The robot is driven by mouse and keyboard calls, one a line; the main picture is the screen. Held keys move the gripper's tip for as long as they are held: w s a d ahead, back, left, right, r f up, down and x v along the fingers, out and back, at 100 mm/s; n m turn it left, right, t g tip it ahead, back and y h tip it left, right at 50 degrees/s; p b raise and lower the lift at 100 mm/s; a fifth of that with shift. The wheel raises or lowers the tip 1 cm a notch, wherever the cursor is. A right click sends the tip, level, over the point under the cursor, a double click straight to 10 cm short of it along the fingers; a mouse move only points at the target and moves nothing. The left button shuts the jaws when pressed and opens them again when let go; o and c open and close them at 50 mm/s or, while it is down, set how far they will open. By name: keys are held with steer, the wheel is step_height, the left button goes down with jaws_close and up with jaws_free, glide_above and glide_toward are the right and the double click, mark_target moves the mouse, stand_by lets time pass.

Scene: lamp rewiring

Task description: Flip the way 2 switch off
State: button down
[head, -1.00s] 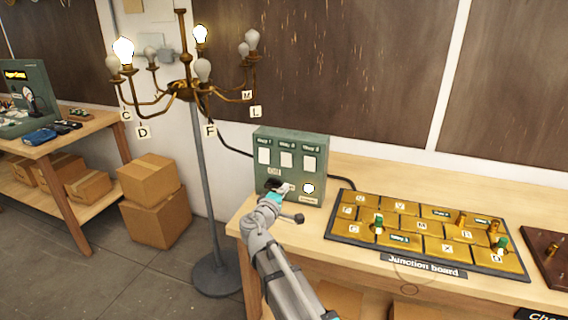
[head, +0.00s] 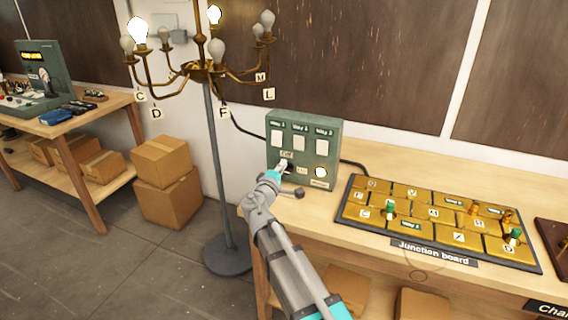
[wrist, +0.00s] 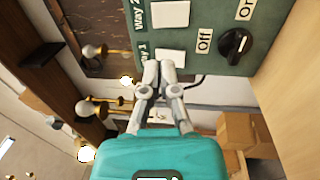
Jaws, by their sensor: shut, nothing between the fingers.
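The green switch panel (head: 335,135) stands on the bench with three white rocker switches in a row. The way 2 switch (head: 299,144) is the middle one, and it shows at the top of the wrist view (wrist: 172,13). The way 1 switch (head: 277,139) is left of it and lies just beyond my fingertips in the wrist view (wrist: 168,62). I cannot tell which way the rockers are tilted. My gripper (head: 283,164) is shut and empty, in front of the panel's lower left, below way 1. Its closed fingers show in the wrist view (wrist: 160,70).
A black rotary knob (wrist: 235,43) between Off and On labels is on the panel. A round lamp (head: 321,172) glows white at its lower right. The chandelier (head: 203,75) has two lit bulbs. The junction board (head: 350,213) lies to the right on the bench.

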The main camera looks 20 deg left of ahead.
mark_target(299, 139)
steer(key=w, duration=0.4)
steer(key=w+r+p, duration=0.1)
steer(key=w, duration=0.3)
steer(key=w+d, duration=0.1)
steer(key=w, duration=0.3)
steer(key=shift+w+d+r, duration=0.1)
steer(key=shift+w+r, duration=0.15)
steer(key=shift+w, duration=0.05)
steer(key=shift+d+p, duration=0.1)
steer(key=shift+p, duration=0.2)
steer(key=shift+w+d+r, duration=0.15)
steer(key=shift+w+d, duration=0.05)
steer(key=shift+d, duration=0.05)
steer(key=shift+s+a, duration=0.1)
steer(key=shift+a, duration=0.3)
steer(key=shift+s, duration=0.1)
steer(key=shift+s, duration=0.15)
steer(key=shift+s+d+p, duration=0.1)
steer(key=shift+s+p, duration=0.2)
steer(key=shift+s, duration=0.25)
steer(key=s+a+r+p, duration=0.1)
steer(key=s, duration=1.1)
steer(key=shift+s+a+r, duration=0.15)
steer(key=shift+a+r, duration=0.05)
steer(key=shift+a, duration=0.05)
